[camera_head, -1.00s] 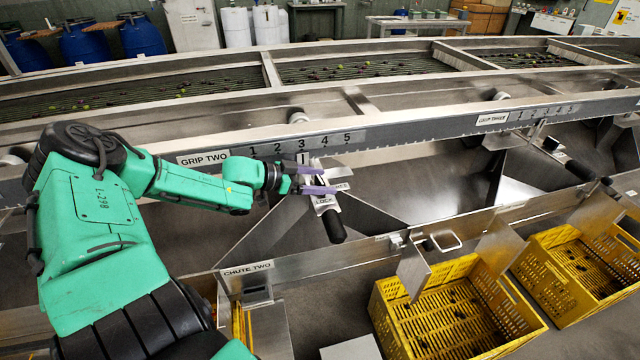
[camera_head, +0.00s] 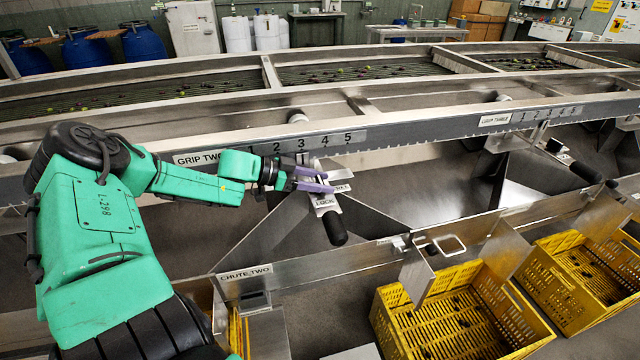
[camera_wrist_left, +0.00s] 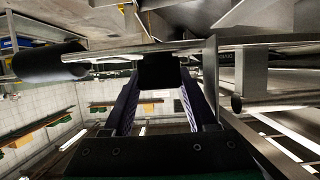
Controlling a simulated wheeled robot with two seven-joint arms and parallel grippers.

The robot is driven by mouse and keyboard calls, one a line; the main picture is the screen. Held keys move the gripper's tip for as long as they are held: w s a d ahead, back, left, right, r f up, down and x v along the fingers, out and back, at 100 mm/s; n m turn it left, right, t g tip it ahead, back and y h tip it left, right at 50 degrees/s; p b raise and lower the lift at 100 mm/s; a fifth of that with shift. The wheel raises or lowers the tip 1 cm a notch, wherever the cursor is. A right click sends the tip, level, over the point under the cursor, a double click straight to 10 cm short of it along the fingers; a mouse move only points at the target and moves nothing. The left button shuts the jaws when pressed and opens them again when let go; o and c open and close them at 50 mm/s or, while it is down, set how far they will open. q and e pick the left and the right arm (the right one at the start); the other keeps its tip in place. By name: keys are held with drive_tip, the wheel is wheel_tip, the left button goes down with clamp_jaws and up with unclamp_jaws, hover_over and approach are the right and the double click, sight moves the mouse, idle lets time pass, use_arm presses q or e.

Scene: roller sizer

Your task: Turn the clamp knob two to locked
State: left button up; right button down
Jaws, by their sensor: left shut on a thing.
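My left gripper (camera_head: 318,180) reaches in from the left in the head view, its purple fingers at the clamp's small metal plate under the GRIP TWO scale. The plate carries a LOCK label (camera_head: 322,200) and a second, partly covered label to its right. In the left wrist view the gripper (camera_wrist_left: 160,85) is shut on a dark block, the clamp knob (camera_wrist_left: 158,70), between its fingertips. In the head view the fingers largely hide the knob, so its exact angle cannot be told. My right gripper is not in view.
A black cylindrical handle (camera_head: 335,228) sticks out below the plate and also shows in the left wrist view (camera_wrist_left: 45,62). The steel rail (camera_head: 400,134) runs just above. The CHUTE TWO panel (camera_head: 246,272) and yellow crates (camera_head: 400,338) are below.

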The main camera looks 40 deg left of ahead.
use_arm(q)
drive_tip(key=o, duration=1.4)
drive_tip(key=shift+c, duration=0.2)
drive_tip(key=shift+s+a+r+p, duration=0.3)
drive_tip(key=shift+r+p, duration=0.1)
drive_tip(key=shift+p, duration=0.1)
drive_tip(key=p+v, duration=0.2)
drive_tip(key=v, duration=1.1)
drive_tip(key=shift+s, duration=0.3)
drive_tip(key=shift+a+f, duration=0.1)
drive_tip(key=shift+f, duration=0.05)
